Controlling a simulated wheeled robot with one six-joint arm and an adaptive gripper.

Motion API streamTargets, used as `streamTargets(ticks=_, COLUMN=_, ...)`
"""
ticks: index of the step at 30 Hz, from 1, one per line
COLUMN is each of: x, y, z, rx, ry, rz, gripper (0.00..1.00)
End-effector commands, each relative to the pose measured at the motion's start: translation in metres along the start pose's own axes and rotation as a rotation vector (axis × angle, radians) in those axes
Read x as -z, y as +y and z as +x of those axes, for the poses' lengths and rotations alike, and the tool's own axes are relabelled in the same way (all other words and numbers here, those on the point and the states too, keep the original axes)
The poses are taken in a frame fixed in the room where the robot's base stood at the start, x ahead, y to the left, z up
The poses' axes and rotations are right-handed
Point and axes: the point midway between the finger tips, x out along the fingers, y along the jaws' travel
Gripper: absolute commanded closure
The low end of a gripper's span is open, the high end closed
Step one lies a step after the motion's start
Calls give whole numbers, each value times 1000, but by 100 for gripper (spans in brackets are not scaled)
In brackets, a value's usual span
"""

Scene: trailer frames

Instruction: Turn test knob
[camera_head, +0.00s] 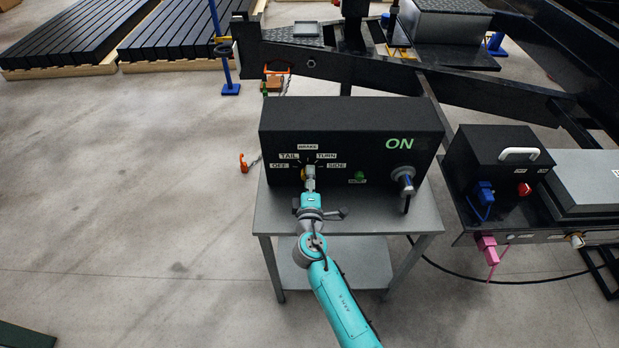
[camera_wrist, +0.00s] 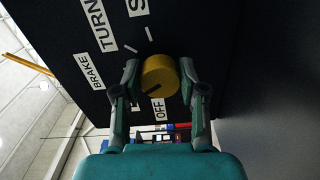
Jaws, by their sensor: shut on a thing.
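The test knob (camera_wrist: 160,76) is a round yellow knob on the black front of the test box (camera_head: 285,123). In the head view it is mostly hidden behind my gripper (camera_head: 310,182). In the wrist view my gripper (camera_wrist: 159,72) has one finger on each side of the knob and is shut on it. A dark mark on the knob points to the lower left, between the OFF label (camera_wrist: 159,108) and the BRAKE label (camera_wrist: 89,72). The TURN label (camera_wrist: 98,25) is at the upper left. The TAIL label (camera_head: 289,156) is hidden in the wrist view.
The box stands on a grey table (camera_head: 273,212). A lit green ON sign (camera_head: 399,144), a green button (camera_head: 359,175) and a grey-and-blue connector (camera_head: 405,180) are right of the knob. A black trailer frame (camera_head: 480,93) lies behind.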

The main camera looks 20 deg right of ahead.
Motion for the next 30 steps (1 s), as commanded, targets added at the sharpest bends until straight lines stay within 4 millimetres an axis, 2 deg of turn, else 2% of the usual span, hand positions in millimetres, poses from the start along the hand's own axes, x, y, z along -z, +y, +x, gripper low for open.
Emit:
streamTargets(ticks=15, x=0, y=-3, z=0, rx=2, ry=-1, rz=408, gripper=93)
streamTargets(ticks=30, x=0, y=-4, z=0, rx=2, ry=-1, rz=533, gripper=93)
